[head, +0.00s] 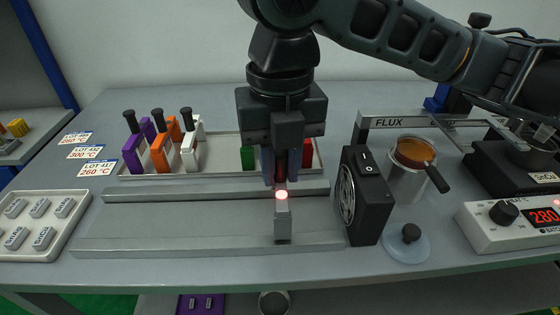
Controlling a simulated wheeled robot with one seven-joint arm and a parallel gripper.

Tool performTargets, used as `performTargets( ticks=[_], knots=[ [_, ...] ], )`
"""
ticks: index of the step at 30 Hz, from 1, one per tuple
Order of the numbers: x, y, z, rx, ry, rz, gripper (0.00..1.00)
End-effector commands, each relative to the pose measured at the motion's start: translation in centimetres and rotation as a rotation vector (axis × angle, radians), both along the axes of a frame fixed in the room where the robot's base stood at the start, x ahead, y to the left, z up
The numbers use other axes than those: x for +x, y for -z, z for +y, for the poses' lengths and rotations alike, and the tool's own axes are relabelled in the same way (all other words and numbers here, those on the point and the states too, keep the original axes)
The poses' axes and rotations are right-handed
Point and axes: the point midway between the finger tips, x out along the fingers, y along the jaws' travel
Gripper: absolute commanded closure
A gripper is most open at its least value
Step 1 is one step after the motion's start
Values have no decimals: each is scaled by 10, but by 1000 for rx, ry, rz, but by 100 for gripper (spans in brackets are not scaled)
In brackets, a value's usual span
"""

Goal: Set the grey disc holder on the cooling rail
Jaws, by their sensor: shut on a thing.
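The grey disc holder (283,224) is upright below my gripper (281,181), with a glowing pinkish-red spot at its top. My gripper points straight down and is shut on the holder's upper part, which the fingers mostly hide. The cooling rail (160,228) is a long grey base with a raised bar at the back and another along the front. The holder is over the right part of the rail, its lower end at the front bar. I cannot tell whether it touches the rail.
A black fan box (366,195) stands close right of the holder. Behind the rail, a tray (225,173) bears purple, orange, white, green and red holders. A pot (407,180) under the FLUX frame, a knobbed lid (405,244) and a heater control box (515,225) stand right. The rail's left is clear.

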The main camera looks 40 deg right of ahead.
Motion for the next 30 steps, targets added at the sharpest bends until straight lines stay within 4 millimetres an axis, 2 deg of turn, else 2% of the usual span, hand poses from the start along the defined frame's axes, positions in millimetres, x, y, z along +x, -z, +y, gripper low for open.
performTargets(
  ticks=[19,20,28,30],
  knots=[
    [0,6,0,0,0,0,100],
    [0,6,0,0,0,0,74],
    [0,6,0,0,0,0,48],
    [0,6,0,0,0,0,47]
  ],
)
